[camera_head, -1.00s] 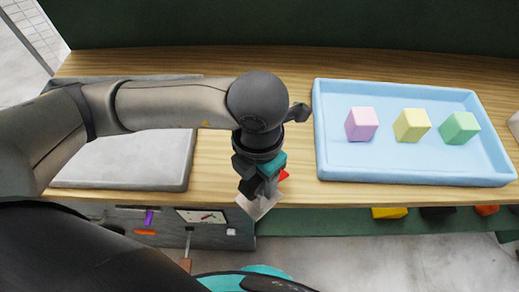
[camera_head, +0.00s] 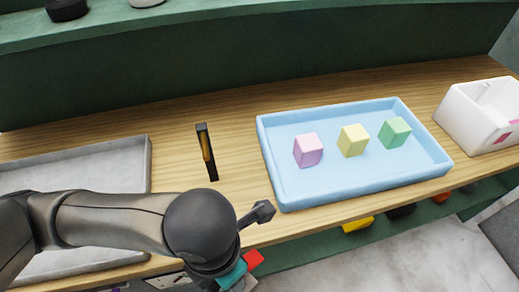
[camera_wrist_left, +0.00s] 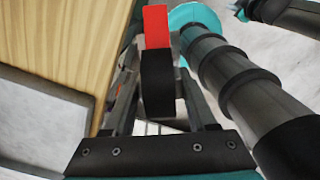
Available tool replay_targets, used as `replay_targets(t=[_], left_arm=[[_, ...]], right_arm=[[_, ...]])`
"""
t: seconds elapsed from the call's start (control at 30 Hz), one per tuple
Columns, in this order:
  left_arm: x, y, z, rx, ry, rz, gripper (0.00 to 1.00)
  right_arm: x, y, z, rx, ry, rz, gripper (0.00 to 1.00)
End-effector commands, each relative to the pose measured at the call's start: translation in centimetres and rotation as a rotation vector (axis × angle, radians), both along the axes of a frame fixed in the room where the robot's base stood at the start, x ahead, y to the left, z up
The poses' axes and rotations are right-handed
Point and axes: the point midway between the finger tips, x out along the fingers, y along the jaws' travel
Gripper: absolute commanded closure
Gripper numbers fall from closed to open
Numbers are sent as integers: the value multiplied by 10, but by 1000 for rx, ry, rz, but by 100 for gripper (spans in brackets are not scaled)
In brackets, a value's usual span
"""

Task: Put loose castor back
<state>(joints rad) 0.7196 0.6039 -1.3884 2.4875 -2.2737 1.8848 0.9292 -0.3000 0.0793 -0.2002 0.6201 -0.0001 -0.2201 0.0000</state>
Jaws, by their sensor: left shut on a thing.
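My left gripper (camera_head: 238,280) is low at the bottom of the head view, in front of the bench's front edge and mostly hidden by its own arm. It is shut on a red-and-black piece (camera_wrist_left: 157,75), which looks like the castor. In the left wrist view this piece stands between the fingers, with a red block-like end above a rounded black part. Its red end also shows beside the gripper in the head view (camera_head: 254,259).
A blue tray (camera_head: 284,195) holds pink, yellow and green foam blocks. A white bin (camera_head: 460,118) stands at the right. A grey tray (camera_head: 143,160) is at the left.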

Motion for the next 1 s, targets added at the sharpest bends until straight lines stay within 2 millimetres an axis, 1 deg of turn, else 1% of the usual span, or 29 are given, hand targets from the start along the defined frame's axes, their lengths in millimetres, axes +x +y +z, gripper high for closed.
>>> replay_targets(t=[0.03, 0.53, 1.0], left_arm=[[6, 3, 0, 1, -5, -55, 100], [52, 31, 6, 1, -4, -691, 100], [92, 56, 23, 3, -5, -1288, 100]], right_arm=[[0, 0, -2, 0, 0, 0, 100], [0, 0, -11, 0, 0, 0, 100], [0, 0, -20, -1, 0, 0, 100]])
